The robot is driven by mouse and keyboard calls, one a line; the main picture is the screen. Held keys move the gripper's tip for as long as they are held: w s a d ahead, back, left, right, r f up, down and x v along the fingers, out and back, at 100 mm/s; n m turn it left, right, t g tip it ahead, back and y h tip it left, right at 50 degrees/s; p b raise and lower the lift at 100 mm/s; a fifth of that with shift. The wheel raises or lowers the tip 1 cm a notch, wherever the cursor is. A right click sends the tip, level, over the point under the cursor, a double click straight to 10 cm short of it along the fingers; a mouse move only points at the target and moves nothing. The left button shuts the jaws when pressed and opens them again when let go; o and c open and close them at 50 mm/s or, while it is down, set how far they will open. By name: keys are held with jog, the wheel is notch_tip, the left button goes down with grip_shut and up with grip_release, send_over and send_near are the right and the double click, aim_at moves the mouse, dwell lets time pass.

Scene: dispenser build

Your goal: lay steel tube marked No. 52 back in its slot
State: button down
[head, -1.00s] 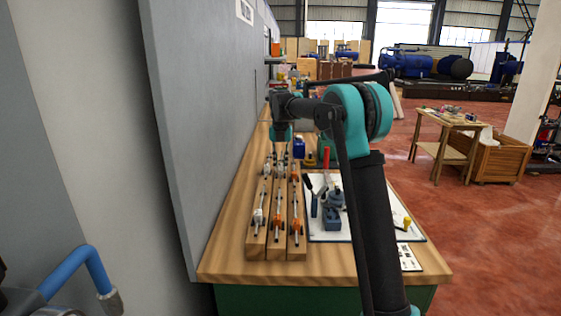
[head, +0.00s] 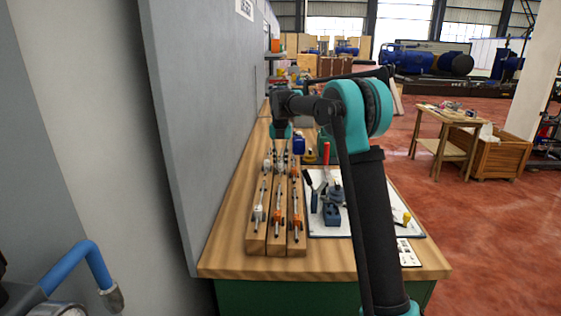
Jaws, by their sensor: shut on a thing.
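My gripper (head: 282,150) is at the far end of the wooden slotted blocks, pointing down over them. It is small and partly hidden by its own wrist. Its jaws are shut on a thin steel tube that I can barely make out; no number is readable. The wooden blocks (head: 256,246) lie side by side lengthwise on the bench. Slender metal tubes with grey and orange fittings lie along them, on the left (head: 260,200), middle (head: 278,205) and right (head: 296,205). I cannot tell which slot is empty.
The wooden bench (head: 225,262) runs along a grey wall panel (head: 205,120). A white mat (head: 385,222) with a blue-grey vise (head: 333,208) and tools lies right of the blocks. A blue bottle (head: 298,145) stands close to my gripper. The bench's front left is clear.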

jog(key=shift+f, duration=0.6)
dwell(0.3)
jog(key=c, duration=1.3)
grip_release()
jog(key=shift+c, duration=0.2)
jog(key=shift+o, duration=0.4)
jog(key=shift+r, duration=3.5)
jog(key=shift+s, duration=0.1)
